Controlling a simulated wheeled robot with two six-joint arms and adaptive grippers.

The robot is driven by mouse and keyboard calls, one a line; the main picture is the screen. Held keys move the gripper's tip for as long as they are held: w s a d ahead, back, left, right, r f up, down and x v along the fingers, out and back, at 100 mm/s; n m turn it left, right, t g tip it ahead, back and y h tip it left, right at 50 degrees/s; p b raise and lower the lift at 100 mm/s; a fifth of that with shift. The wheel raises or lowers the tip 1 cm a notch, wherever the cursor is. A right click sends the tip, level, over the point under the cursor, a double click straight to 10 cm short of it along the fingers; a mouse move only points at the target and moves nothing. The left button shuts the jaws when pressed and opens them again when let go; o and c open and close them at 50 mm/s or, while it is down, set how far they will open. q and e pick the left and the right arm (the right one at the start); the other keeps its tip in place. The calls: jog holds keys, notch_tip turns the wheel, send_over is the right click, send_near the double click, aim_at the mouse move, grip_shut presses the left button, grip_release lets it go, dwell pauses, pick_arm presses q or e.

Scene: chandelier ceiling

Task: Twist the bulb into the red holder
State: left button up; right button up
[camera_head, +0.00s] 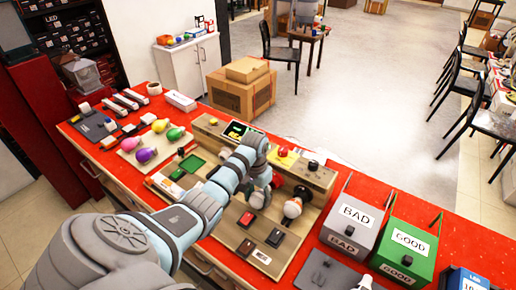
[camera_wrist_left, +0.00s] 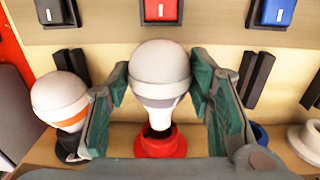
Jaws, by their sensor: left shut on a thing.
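In the left wrist view, a white bulb (camera_wrist_left: 160,68) with a grey band stands upright between the two green-padded fingers of my left gripper (camera_wrist_left: 160,95). The gripper is shut on the bulb. The bulb's lower end is at the mouth of the red holder (camera_wrist_left: 160,146); how deep it sits cannot be told. In the head view, my left arm reaches over the wooden test board, and its gripper (camera_head: 268,182) is near the board's right part. My right gripper is not in view.
A white bulb with an orange band (camera_wrist_left: 60,100) stands in a dark holder close to the left finger. A blue holder (camera_wrist_left: 258,136) and a white holder (camera_wrist_left: 306,140) are to the right. BAD (camera_head: 352,222) and GOOD (camera_head: 405,243) boxes stand right of the board.

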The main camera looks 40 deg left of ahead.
pick_arm(q)
jog(key=shift+r+p, duration=0.1)
jog(key=shift+p, duration=0.3)
jog(key=shift+w+f+b, duration=0.2)
jog(key=shift+w+b, duration=0.35)
jog(key=shift+b, duration=0.15)
jog(key=shift+w+b, duration=0.35)
jog(key=shift+w, duration=0.1)
jog(key=shift+a+r, duration=0.1)
jog(key=shift+r, duration=0.1)
jog(key=shift+p, duration=0.4)
jog(key=shift+p, duration=0.35)
